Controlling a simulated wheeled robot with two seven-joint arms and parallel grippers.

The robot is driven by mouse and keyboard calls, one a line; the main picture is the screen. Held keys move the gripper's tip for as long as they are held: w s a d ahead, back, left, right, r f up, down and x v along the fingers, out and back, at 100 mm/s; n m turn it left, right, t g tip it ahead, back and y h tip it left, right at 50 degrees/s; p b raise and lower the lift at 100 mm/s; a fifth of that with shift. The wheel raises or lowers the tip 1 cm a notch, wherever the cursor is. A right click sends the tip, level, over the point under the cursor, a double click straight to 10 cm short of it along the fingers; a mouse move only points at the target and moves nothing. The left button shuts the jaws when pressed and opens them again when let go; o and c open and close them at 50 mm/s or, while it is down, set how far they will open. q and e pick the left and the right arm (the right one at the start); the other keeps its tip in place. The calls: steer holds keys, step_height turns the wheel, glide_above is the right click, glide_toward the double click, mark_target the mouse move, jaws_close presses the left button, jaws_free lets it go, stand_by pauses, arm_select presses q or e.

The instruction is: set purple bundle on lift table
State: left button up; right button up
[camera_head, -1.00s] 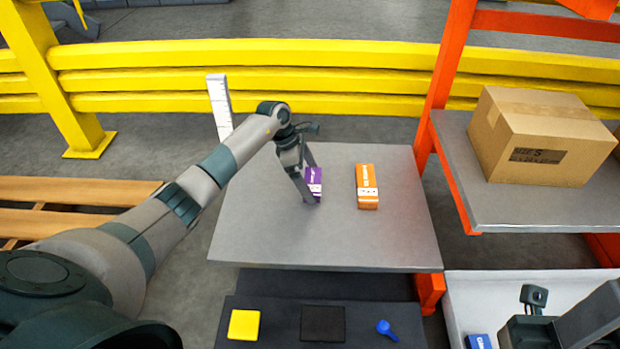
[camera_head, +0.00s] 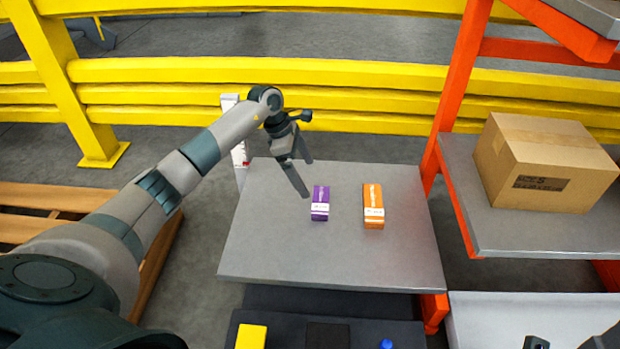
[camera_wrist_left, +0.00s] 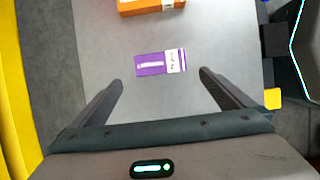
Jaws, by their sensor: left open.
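The purple bundle (camera_head: 320,199) with a white band lies on the grey lift table (camera_head: 270,255), left of an orange bundle (camera_head: 373,205). My left gripper (camera_head: 303,178) is open and empty, above the table and up and left of the purple bundle, apart from it. In the left wrist view the purple bundle (camera_wrist_left: 160,62) lies on the table beyond the two spread fingertips (camera_wrist_left: 160,78), with nothing between them. Of my right arm only a small part shows at the bottom right edge, and its fingers cannot be made out.
A cardboard box (camera_head: 547,162) sits on an orange-framed shelf at the right. A yellow guard rail (camera_head: 350,85) runs behind the table. A yellow block (camera_head: 251,337) and a blue item (camera_head: 386,344) lie on a dark surface in front. The table's front half is bare.

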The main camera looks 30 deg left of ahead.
arm_select(q)
steer(key=shift+s+a+r, duration=0.1)
steer(key=shift+a+r, duration=0.05)
steer(key=shift+r, duration=0.35)
